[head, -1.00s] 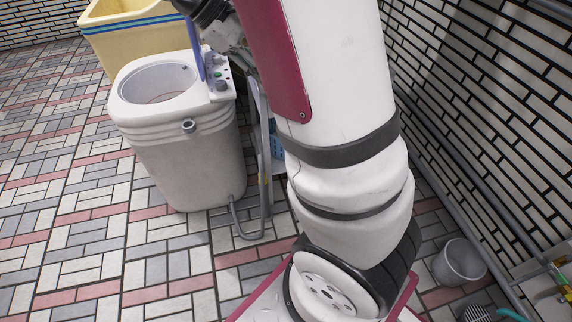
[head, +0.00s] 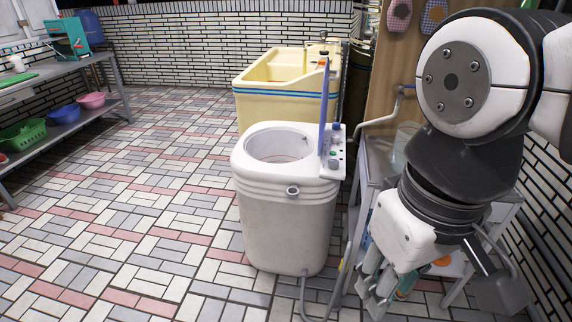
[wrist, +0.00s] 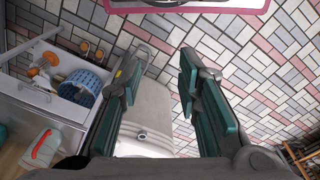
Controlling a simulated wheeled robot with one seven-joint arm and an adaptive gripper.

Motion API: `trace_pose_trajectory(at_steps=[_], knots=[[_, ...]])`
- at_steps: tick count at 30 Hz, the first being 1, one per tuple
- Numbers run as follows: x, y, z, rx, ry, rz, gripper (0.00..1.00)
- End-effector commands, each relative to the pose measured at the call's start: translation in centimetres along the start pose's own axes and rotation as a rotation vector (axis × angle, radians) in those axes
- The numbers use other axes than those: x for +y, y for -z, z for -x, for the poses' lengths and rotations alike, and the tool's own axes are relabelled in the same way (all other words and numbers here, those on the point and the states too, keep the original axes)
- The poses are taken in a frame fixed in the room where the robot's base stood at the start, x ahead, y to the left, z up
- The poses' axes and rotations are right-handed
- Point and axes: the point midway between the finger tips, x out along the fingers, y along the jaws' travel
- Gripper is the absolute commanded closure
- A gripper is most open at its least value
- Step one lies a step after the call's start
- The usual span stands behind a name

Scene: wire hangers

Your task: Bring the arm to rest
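My arm (head: 455,85) is folded at the right of the head view, with its wrist bent downward. My gripper (head: 386,285) hangs fingers-down at the lower right of the head view, in front of a metal stand. In the wrist view my gripper (wrist: 160,78) has its two green-padded fingers spread apart. Nothing is between the pads; the white washing tub (wrist: 150,115) shows beyond them, apart from the fingers.
The washing tub (head: 290,225) stands left of my gripper, with a yellow basin (head: 285,105) behind it. The metal stand (head: 372,165) is behind my arm. A shelf rack (head: 120,85) with coloured baskets is at the far left. The tiled floor (head: 130,190) between is clear.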

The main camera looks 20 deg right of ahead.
Motion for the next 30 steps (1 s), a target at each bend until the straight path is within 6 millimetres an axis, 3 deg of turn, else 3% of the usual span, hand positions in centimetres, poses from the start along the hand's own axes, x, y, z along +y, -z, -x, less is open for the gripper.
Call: trace_pose_trajectory(at_steps=[23,30], knots=[[-0.1,-0.2,-0.1,0.004,0.003,-0.003,0.69],[-0.1,0.5,4.0,0.056,0.005,0.001,0.69]])
